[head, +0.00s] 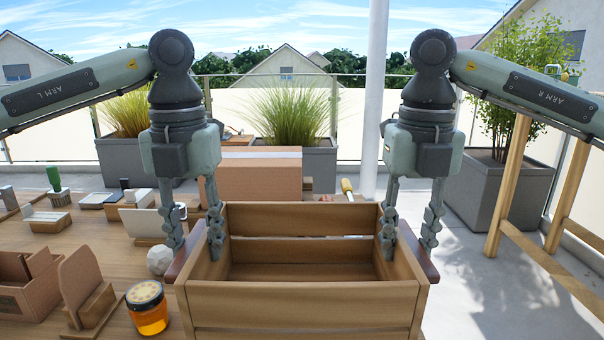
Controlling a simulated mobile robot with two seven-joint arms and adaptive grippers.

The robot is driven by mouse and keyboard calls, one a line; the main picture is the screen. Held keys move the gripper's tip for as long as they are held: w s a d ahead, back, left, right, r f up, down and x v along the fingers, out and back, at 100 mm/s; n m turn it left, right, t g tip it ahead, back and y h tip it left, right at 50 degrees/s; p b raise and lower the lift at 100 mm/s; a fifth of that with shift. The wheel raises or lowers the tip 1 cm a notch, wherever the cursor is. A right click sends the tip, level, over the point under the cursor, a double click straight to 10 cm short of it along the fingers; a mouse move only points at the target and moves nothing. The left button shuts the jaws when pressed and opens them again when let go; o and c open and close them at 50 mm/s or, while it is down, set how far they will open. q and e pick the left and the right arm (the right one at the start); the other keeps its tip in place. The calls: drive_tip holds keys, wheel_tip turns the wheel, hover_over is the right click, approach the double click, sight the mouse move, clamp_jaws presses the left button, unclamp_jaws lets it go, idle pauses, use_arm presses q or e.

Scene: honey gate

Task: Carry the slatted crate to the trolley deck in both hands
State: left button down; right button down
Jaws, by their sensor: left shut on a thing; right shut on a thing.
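The slatted wooden crate (305,303) is in the front middle of the head view, upright and roughly level, and looks empty inside. My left gripper (196,250) is shut on its left end, at the dark reddish handle. My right gripper (411,250) is shut on its right end, at the matching handle. The fingers come down from above on both sides of each end. The crate hides what is under it, so I cannot tell its height above the table. I cannot make out a trolley deck in this view.
A wooden table (98,222) spreads at left with a honey jar (148,308), a white ball (159,260), a wooden holder (86,292) and small boxes. A large brown box (262,172) stands behind the crate. Paved floor (482,285) lies open at right, near a wooden frame (508,190).

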use_arm(q)
drive_tip(key=shift+a, duration=0.2)
use_arm(e)
drive_tip(key=shift+d, duration=0.2)
